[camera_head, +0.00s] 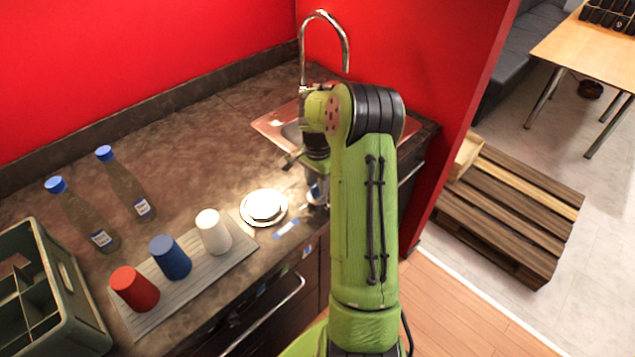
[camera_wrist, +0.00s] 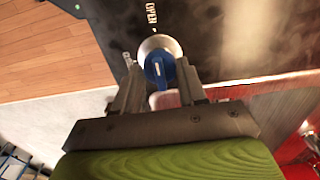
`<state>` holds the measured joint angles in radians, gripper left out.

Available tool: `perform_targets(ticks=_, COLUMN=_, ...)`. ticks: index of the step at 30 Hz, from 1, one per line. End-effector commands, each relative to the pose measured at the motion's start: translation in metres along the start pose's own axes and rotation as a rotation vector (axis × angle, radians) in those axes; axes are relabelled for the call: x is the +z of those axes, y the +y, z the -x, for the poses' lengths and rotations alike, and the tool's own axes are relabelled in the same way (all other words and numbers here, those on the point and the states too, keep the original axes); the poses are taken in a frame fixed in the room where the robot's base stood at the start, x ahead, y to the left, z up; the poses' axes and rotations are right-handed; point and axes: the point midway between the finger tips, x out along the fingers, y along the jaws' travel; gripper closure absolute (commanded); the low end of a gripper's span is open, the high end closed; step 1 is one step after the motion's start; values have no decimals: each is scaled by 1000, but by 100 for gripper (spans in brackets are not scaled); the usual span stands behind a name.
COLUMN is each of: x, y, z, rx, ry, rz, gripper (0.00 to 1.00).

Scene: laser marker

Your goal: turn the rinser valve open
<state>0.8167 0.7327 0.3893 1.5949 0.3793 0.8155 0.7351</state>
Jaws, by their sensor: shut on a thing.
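The rinser valve shows in the wrist view as a blue handle (camera_wrist: 158,71) on a round silver base (camera_wrist: 150,45). The word OPEN (camera_wrist: 151,12) is printed on the dark surface above it, with a small mark between. My gripper (camera_wrist: 157,74) has one finger on each side of the blue handle and is shut on it. The handle's lower end is partly hidden by the gripper. In the head view, my green arm hides most of the gripper, and only a bit of blue and silver (camera_head: 317,191) shows at the counter's front edge.
A round white and silver disc (camera_head: 264,207) lies left of the arm, with a blue-white label (camera_head: 287,229) by it. Red (camera_head: 134,289), blue (camera_head: 170,257) and white (camera_head: 213,231) cups stand on a ribbed mat (camera_head: 240,251). A sink (camera_head: 276,126) and tall faucet (camera_head: 303,50) are behind.

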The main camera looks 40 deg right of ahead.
Motion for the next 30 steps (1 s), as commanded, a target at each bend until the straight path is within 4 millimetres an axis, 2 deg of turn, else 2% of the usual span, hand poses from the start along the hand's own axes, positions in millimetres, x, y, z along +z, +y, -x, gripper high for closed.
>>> perform_targets(ticks=15, x=0, y=0, z=0, rx=-1, ry=1, rz=-21, gripper=90)
perform_targets(ticks=16, x=0, y=0, z=0, rx=-1, ry=1, rz=-21, gripper=58)
perform_targets(ticks=21, x=0, y=0, z=0, rx=-1, ry=1, rz=-20, gripper=33)
perform_targets(ticks=30, x=0, y=0, z=3, rx=0, ry=1, rz=-19, gripper=33)
